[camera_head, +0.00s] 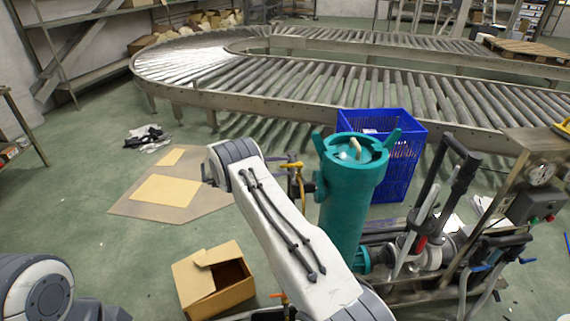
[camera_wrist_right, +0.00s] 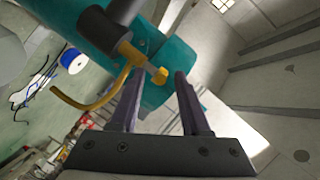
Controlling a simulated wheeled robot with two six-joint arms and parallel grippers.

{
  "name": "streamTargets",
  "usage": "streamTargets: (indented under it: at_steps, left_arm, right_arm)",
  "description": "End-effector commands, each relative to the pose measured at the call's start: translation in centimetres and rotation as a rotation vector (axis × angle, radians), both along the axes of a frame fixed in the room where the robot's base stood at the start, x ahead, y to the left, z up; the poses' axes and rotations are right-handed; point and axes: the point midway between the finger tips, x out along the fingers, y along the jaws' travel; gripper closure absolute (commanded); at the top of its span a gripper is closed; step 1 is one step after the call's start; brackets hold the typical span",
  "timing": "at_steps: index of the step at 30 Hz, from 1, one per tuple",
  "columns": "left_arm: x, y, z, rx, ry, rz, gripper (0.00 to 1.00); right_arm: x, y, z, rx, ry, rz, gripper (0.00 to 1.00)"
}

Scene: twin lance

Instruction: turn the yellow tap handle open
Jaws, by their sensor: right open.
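The yellow tap handle (camera_head: 299,180) is on the left side of the upright teal cylinder (camera_head: 350,205), by a small pipe fitting. In the right wrist view the handle (camera_wrist_right: 80,105) is a thin bent yellow lever with a small yellow knob at its hub, beside a dark grey pipe and the teal body (camera_wrist_right: 157,92). My right gripper (camera_wrist_right: 158,76) is open. Its two dark fingers point at the hub, and the knob appears between their tips. The lever's curved end extends left of the fingers. I cannot tell whether a finger touches it. My left gripper is out of view.
A blue crate (camera_head: 408,165) stands behind the cylinder. Pipes and a pump (camera_head: 430,243) are at right, by a steel panel with a gauge (camera_head: 541,174). An open cardboard box (camera_head: 205,296) is on the floor at front left. A roller conveyor (camera_head: 290,85) runs behind.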

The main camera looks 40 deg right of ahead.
Motion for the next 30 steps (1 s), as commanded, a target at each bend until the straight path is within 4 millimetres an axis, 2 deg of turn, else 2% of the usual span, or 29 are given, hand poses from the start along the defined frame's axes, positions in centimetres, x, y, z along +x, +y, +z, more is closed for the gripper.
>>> streamTargets:
  at_steps: [5,13,14,15,17,18,30]
  left_arm:
    - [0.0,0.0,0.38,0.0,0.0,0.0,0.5]
    - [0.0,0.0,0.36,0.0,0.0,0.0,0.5]
    - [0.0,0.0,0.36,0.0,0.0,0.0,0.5]
    - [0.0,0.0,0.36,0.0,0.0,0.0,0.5]
    - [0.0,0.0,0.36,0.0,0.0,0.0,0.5]
    - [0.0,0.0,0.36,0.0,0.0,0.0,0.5]
    - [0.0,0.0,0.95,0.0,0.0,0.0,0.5]
  right_arm:
    - [-0.31,-1.35,-0.26,-0.001,0.001,0.001,0.53]
    - [-0.32,-1.51,-0.35,0.0,0.001,0.002,0.53]
    - [-0.31,-1.5,-0.35,0.0,0.001,0.002,0.57]
    - [-0.31,-1.49,-0.35,0.0,0.001,0.002,0.72]
    - [-0.31,-1.48,-0.35,0.0,0.001,0.002,0.95]
    - [-0.3,-1.47,-0.34,0.0,0.001,0.002,1.0]
    - [-0.46,-1.28,-0.14,0.001,0.002,0.04,1.0]
